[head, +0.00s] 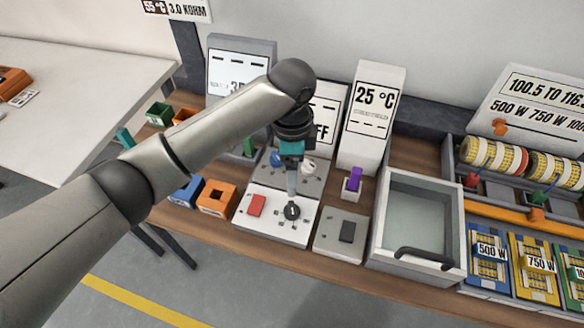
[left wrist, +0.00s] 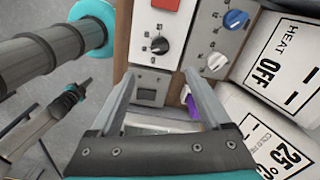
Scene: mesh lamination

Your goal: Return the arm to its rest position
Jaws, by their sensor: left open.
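My left arm comes in from the left in the head view and bends down at the elbow. My left gripper (head: 291,190) points down above the white control box (head: 270,222) with a red switch (head: 256,205) and a black knob (head: 292,212). In the left wrist view my left gripper (left wrist: 160,76) is open with nothing between its two fingers. The black knob (left wrist: 160,46) shows beyond the fingertips. Whether the fingertips touch the box or knob cannot be told. My right gripper is not in the head view.
A grey box with a dark switch (head: 346,232), a purple switch (head: 354,179) and an open grey tray (head: 416,215) stand right of the gripper. Signs reading "25 °C" (head: 375,105) and "OFF" (head: 325,120) stand behind. Spools and resistor packs (head: 490,255) are far right.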

